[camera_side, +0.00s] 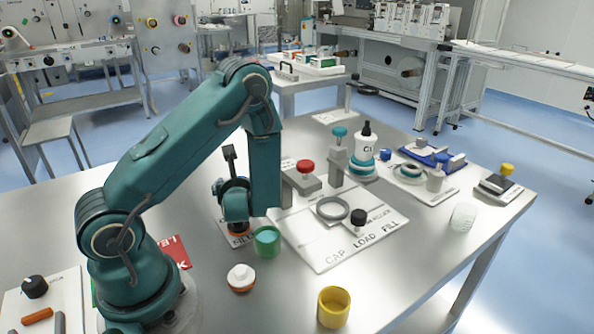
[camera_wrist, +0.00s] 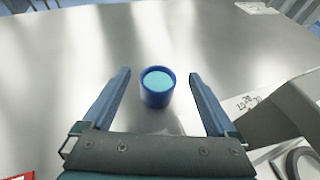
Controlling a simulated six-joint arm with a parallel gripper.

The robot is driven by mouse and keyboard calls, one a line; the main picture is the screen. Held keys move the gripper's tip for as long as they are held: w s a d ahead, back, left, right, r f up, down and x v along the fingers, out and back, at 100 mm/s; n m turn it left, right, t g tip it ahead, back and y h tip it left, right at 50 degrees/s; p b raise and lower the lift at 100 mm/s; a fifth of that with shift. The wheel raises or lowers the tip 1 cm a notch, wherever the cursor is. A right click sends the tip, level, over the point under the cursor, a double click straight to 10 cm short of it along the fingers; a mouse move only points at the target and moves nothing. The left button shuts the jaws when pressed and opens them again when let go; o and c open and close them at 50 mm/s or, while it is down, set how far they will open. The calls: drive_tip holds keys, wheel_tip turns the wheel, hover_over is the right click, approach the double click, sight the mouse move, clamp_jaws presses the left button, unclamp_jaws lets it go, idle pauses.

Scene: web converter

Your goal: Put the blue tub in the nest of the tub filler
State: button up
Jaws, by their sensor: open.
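The blue tub (camera_wrist: 156,98) stands upright on the bare metal table in the wrist view, with a lighter blue inside. My gripper (camera_wrist: 160,73) is open, its fingers to the left and right of the tub in the picture, with clear gaps on both sides. I cannot tell its height over the table. In the side view, my gripper (camera_side: 237,207) hangs behind the green tub, and I cannot make out the blue tub there. The tub filler's white plate (camera_side: 318,245) carries a grey ring nest (camera_side: 333,209); the ring shows partly in the wrist view (camera_wrist: 300,163).
A green tub (camera_side: 267,241), a white-capped tub (camera_side: 241,278) and a yellow tub (camera_side: 334,307) stand in front of the filler plate. A red-knobbed block (camera_side: 305,180) and a bottle (camera_side: 365,145) stand behind the nest. The table left of the blue tub is clear in the wrist view.

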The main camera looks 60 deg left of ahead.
drive_tip(key=shift+w+a+f, duration=0.2)
drive_tip(key=shift+a+f, duration=0.05)
drive_tip(key=shift+a, duration=0.2)
drive_tip(key=x, duration=0.2)
drive_tip(key=f+x, duration=0.1)
drive_tip(key=x, duration=0.1)
drive_tip(key=shift+s+a+f, duration=0.1)
drive_tip(key=shift+a+f, duration=0.1)
drive_tip(key=shift+a, duration=0.2)
drive_tip(key=shift+w, duration=0.2)
clamp_jaws()
